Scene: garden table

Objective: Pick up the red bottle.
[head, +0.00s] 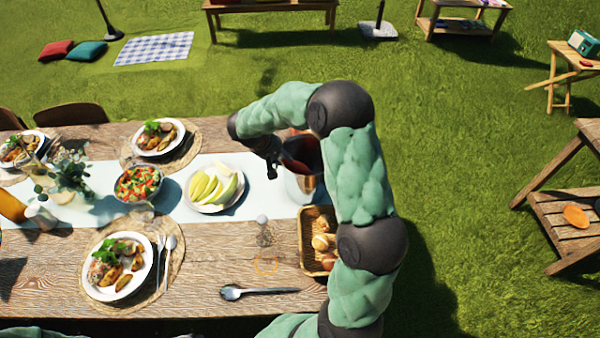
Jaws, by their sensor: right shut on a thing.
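My right gripper (275,163) reaches over the far right part of the table and is shut on a dark red thing, which looks like the red bottle (302,152). The bottle is partly hidden by the gripper and my arm. It shows at the mouth of a shiny metal bucket (304,188); whether it is still inside or lifted clear, I cannot tell. My left gripper is out of view.
A bread basket (305,262) stands in front of the bucket. A plate of melon slices (214,188) and a salad bowl (138,184) are to the left. A clear glass (263,232) and a large spoon (258,292) are nearer. Grass lies right of the table.

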